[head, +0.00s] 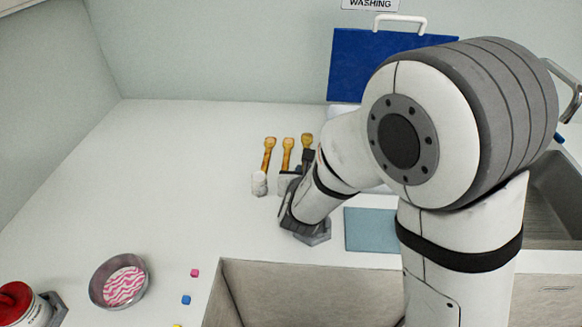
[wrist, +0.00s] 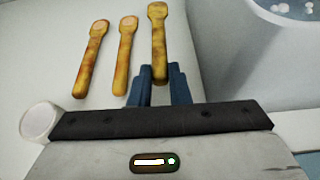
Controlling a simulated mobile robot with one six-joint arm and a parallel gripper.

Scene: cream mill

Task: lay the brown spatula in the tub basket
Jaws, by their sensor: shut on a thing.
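Three yellow-brown spatulas lie side by side on the white counter: a left one (head: 268,152), a middle one (head: 287,152) and a right one (head: 307,140). In the wrist view my gripper (wrist: 163,80) is shut on the lower handle of the right spatula (wrist: 158,40). The left (wrist: 91,60) and middle (wrist: 125,55) spatulas lie apart from the fingers. In the head view my gripper (head: 291,183) is partly hidden by its own body. A pale container (wrist: 275,40) with white round things shows at the upper right; I cannot tell if it is the tub basket.
A small white cylinder (head: 259,184) stands just left of my gripper. A blue board (head: 352,65) leans on the back wall; a blue-grey mat (head: 370,230) lies right. A round bowl (head: 119,298) and small coloured cubes are front left.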

